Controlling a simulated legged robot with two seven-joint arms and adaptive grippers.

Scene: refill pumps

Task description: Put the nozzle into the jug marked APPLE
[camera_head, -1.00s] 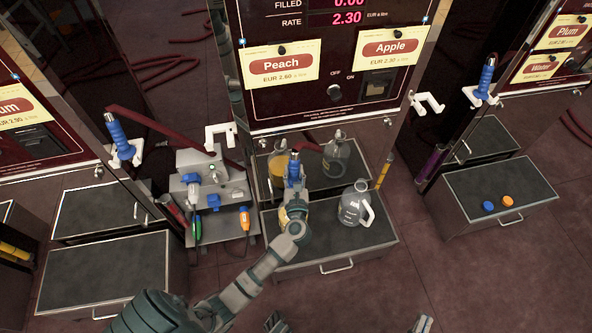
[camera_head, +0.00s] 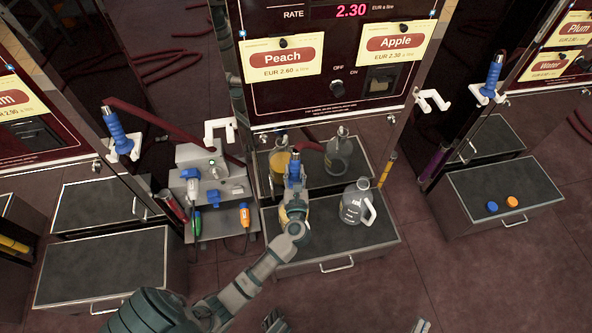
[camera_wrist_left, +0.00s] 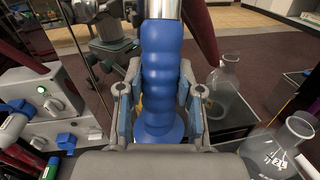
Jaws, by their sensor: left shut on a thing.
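My left gripper (camera_head: 294,188) is shut on a blue nozzle (camera_head: 294,168), held upright above the pump's shelf; the nozzle (camera_wrist_left: 162,70) fills the middle of the left wrist view, its metal spout upward. A clear jug (camera_head: 352,204) with a white handle stands on the front shelf, right of the gripper; its marking is too small to read. It also shows in the left wrist view (camera_wrist_left: 268,152). Another clear jug (camera_head: 338,155) stands behind. A jug with yellow contents (camera_head: 279,164) is partly hidden behind the nozzle. Something yellow beneath the gripper is mostly covered.
A grey box with plugs (camera_head: 203,180) stands close on the left. White hooks (camera_head: 220,131) flank the pump panel, which bears Peach and Apple signs (camera_head: 390,42). Other blue nozzles (camera_head: 118,132) hang at neighbouring pumps. The front shelf's right part (camera_head: 365,240) is free.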

